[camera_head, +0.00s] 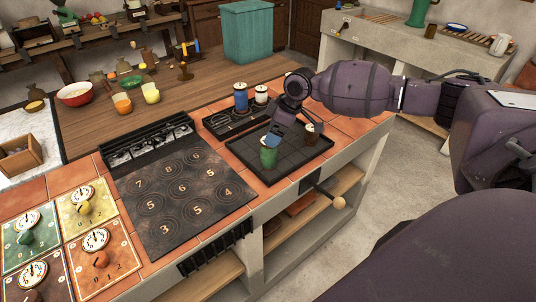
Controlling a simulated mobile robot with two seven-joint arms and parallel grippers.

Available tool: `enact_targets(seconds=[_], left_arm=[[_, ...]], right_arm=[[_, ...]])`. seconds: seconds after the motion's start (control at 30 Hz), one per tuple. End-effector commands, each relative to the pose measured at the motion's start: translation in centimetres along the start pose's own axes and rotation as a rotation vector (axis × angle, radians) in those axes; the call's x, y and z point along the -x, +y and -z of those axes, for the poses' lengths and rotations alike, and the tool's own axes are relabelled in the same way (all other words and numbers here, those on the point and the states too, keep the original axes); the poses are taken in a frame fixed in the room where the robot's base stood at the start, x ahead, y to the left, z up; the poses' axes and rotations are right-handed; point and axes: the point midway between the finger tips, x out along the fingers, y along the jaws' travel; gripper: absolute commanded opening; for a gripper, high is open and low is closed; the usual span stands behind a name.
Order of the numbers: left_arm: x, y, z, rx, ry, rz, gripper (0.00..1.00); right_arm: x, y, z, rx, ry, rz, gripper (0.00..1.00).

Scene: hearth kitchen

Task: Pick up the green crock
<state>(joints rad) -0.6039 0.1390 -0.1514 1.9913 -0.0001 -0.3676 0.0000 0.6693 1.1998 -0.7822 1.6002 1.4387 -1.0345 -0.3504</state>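The green crock (268,157) stands upright on a black gridded tray (246,162) on the tiled counter. My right arm reaches in from the right, and its gripper (273,138) points down at the top of the crock. The gripper covers part of the crock's top. I cannot tell whether its fingers touch the crock or whether they are open or shut. My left gripper is out of view.
A brown crock (311,134) stands close by on the same tray. A blue crock (240,100) and a white crock (261,95) stand behind it. The numbered stove plate (172,199) lies left of the tray. A wooden-knobbed handle (338,202) sticks out in front.

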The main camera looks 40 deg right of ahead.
Motion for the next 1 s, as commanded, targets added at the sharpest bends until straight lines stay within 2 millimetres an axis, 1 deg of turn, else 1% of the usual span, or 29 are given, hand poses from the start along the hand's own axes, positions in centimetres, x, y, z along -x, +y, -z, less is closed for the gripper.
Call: enact_targets(seconds=[0.03, 0.1, 0.27, 0.33, 0.6, 0.7, 0.87, 0.9, 0.97, 1.0], left_arm=[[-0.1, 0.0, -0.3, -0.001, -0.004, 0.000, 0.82], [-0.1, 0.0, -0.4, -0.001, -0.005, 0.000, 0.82], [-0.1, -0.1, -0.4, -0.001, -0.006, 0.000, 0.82], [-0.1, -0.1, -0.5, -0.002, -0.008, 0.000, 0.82], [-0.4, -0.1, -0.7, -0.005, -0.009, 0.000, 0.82], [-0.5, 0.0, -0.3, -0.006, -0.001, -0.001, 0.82], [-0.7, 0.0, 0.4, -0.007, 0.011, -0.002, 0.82], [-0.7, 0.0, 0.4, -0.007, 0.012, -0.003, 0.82], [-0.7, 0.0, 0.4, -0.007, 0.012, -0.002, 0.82], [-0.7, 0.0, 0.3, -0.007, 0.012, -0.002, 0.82]], right_arm=[[-0.8, 0.0, 0.0, -0.001, 0.000, 0.001, 0.87], [-1.4, 0.0, 0.0, -0.001, 0.000, 0.001, 0.87], [-2.1, 0.0, -0.1, 0.000, -0.001, 0.000, 0.87], [-2.8, -0.1, -0.1, 0.000, 0.000, 0.000, 0.87], [-6.4, -0.2, -0.2, -0.001, 0.000, 0.000, 0.87], [-6.8, -0.1, -0.1, -0.001, 0.000, -0.001, 0.87], [-6.7, -0.1, -0.1, -0.001, 0.001, -0.002, 0.87], [-6.7, -0.1, -0.1, -0.001, 0.001, -0.002, 0.84], [-6.7, -0.1, -0.1, -0.001, 0.001, -0.002, 0.74], [-6.7, -0.1, -0.1, -0.001, 0.001, -0.002, 0.68]])
